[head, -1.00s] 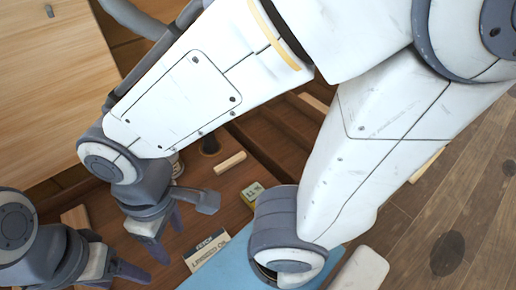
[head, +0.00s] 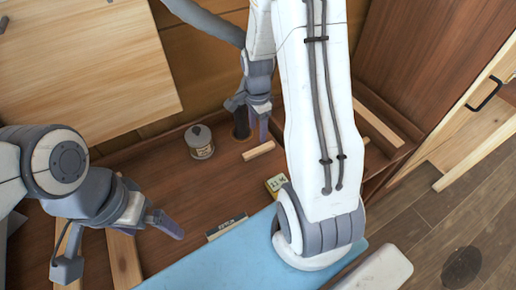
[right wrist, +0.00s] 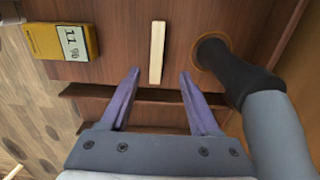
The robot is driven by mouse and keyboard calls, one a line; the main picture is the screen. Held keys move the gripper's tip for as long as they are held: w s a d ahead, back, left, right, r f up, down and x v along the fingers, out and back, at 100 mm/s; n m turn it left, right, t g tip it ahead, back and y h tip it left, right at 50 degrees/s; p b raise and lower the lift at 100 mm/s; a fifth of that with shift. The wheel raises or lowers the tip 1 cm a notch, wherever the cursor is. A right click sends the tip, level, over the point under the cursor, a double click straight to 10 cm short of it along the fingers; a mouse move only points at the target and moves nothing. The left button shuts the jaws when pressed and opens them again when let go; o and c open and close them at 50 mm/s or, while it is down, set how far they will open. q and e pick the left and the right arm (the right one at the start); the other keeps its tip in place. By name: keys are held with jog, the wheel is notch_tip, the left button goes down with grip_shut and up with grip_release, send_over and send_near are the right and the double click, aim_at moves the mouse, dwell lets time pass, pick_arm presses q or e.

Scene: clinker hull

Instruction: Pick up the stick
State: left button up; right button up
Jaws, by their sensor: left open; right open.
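The stick (head: 258,151), a short pale wooden bar, lies on the brown bench surface in the head view. It also shows in the right wrist view (right wrist: 157,52), lying lengthwise just beyond the fingertips, in line with the gap between them. My right gripper (head: 250,116) is open and empty, a little behind the stick in the head view; its two purple fingers show in the right wrist view (right wrist: 160,72). My left gripper (head: 150,205) is open and empty at the left, well apart from the stick.
A dark object with a brown rim (right wrist: 210,52) stands close right of the right fingers. A yellow meter (head: 276,184) reading 11 % lies near the stick. A lidded tin (head: 200,141) stands left of it. A blue mat (head: 215,262) lies in front.

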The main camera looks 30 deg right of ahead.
aim_at(259, 149)
notch_tip(259, 149, down, 3)
jog(key=shift+f, duration=0.15)
jog(key=f, duration=0.1)
jog(key=f+p, duration=0.1)
jog(key=f, duration=0.2)
jog(key=shift+s+f+p, duration=0.3)
jog(key=shift+s, duration=0.05)
jog(key=shift+f, duration=0.35)
grip_shut()
